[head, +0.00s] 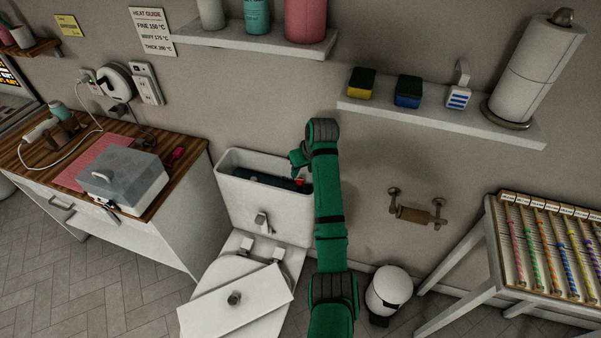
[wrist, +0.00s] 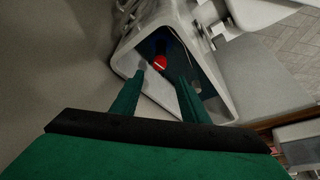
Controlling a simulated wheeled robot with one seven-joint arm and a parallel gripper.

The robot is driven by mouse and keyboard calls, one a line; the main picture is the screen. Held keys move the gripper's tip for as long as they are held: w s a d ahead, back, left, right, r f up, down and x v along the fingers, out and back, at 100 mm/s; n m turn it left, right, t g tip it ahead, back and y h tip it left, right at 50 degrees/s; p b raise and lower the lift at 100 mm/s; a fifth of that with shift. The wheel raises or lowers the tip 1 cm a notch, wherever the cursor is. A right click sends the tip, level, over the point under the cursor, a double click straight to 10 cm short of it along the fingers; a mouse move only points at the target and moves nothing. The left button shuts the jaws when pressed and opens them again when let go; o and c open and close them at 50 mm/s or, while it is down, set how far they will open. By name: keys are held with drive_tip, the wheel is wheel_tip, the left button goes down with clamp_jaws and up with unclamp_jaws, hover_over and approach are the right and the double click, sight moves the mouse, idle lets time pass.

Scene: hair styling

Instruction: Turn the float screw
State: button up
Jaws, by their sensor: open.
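The open toilet tank (head: 262,208) stands against the wall with its top uncovered; its white rim also shows in the wrist view (wrist: 128,58). A small red part (head: 299,182) is inside the tank near its right end, and it appears as a round red top in the wrist view (wrist: 160,63). It may be the float screw; its details are too small to tell. My gripper (wrist: 161,78) is open and points down into the tank. Its two green fingers lie on either side of the red part in the picture; I cannot tell whether they touch it. My arm partly hides the tank's right end.
A white lid with a knob (head: 205,310) lies across the toilet. A wall shelf (head: 440,122) with sponges and a paper roll is at upper right. A wooden-topped counter (head: 190,150) stands left, a small bin (head: 388,291) right of my arm.

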sight(300, 180)
drive_tip(key=f, duration=0.4)
drive_tip(key=shift+w+f, duration=0.3)
drive_tip(key=shift+w, duration=0.05)
drive_tip(key=shift+x, duration=0.85)
drive_tip(key=shift+a, duration=0.15)
drive_tip(key=shift+w+r, duration=0.1)
drive_tip(key=shift+c, duration=0.3)
clamp_jaws()
